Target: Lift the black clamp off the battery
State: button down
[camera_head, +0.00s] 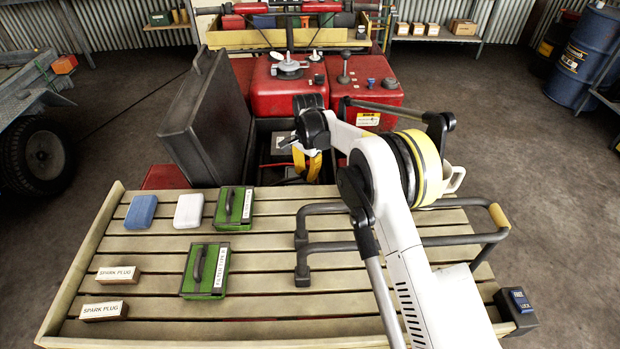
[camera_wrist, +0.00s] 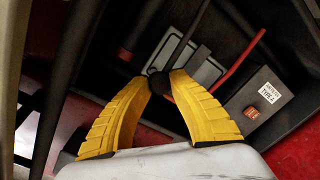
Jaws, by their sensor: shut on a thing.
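My gripper (camera_wrist: 160,84) has its yellow fingers shut on a small black piece, which looks like the black clamp (camera_wrist: 158,83), in the wrist view. A dark bar or cable runs up from near it. The grey-topped battery (camera_wrist: 203,69) lies just behind the fingertips, inside a dark bay. I cannot tell whether the clamp touches the battery. In the head view my gripper (camera_head: 306,170) reaches down into the bay behind the slatted rack. The battery (camera_head: 282,143) shows partly there; the clamp is hidden by the fingers.
A red cable (camera_wrist: 232,60) and a labelled box (camera_wrist: 256,103) lie close to the fingers. The raised black seat (camera_head: 208,120) stands left of the bay, and red tanks (camera_head: 288,95) behind it. The slatted rack (camera_head: 150,245) carries green boxes (camera_head: 206,270) and a grey tube frame (camera_head: 350,246).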

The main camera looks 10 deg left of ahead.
jog(key=shift+h, duration=0.7)
jog(key=r, duration=0.1)
jog(key=a+r, duration=0.1)
jog(key=a+r+p, duration=0.1)
jog(key=shift+s+a+r, duration=0.25)
jog(key=shift+s+r, duration=0.05)
jog(key=shift+s+a+r+p, duration=0.2)
jog(key=shift+a+r+p, duration=0.1)
jog(key=shift+a+r, duration=0.2)
jog(key=shift+a, duration=0.1)
